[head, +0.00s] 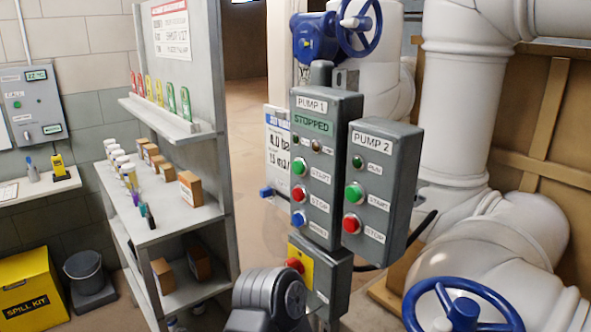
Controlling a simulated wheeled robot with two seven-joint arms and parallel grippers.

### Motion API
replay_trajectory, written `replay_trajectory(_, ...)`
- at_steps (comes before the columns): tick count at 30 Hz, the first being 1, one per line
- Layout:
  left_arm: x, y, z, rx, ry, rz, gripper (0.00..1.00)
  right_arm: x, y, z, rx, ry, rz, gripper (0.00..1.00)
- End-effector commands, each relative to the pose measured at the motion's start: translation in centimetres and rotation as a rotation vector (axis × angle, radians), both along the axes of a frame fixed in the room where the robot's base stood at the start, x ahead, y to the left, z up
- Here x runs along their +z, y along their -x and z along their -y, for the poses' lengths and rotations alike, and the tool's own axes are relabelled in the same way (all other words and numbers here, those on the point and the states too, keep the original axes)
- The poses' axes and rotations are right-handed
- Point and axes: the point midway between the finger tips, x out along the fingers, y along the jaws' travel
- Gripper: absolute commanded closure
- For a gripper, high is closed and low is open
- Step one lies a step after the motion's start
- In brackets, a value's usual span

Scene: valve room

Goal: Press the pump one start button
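The grey PUMP 1 box (340,110) stands on a post right of centre in the head view. Its green display (312,124) reads STOPPED. Its green start button (299,166) has a START label to its right. A red stop button (298,194) and a blue button (298,218) are below it. Nothing covers the start button. A grey arm link of mine shows at the bottom centre, below the box and apart from the start button. No fingertips of either gripper are visible.
The PUMP 2 box (392,165), with its own green and red buttons, is close on the right. A red button on a yellow plate (305,275) sits below PUMP 1. Blue valve wheels (462,310) and white pipes (460,130) fill the right. A shelf unit (160,235) stands left.

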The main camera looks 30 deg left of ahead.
Motion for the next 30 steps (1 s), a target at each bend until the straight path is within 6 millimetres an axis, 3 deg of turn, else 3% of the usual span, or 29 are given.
replay_trajectory(24,0.0,0.0,0.0,0.0,0.0,0.0,1.0,0.0,0.0,0.0,0.0,0.0,0.0,1.0)
replay_trajectory(30,0.0,0.0,0.0,0.0,0.0,0.0,1.0,0.0,0.0,0.0,0.0,0.0,0.0,1.0)
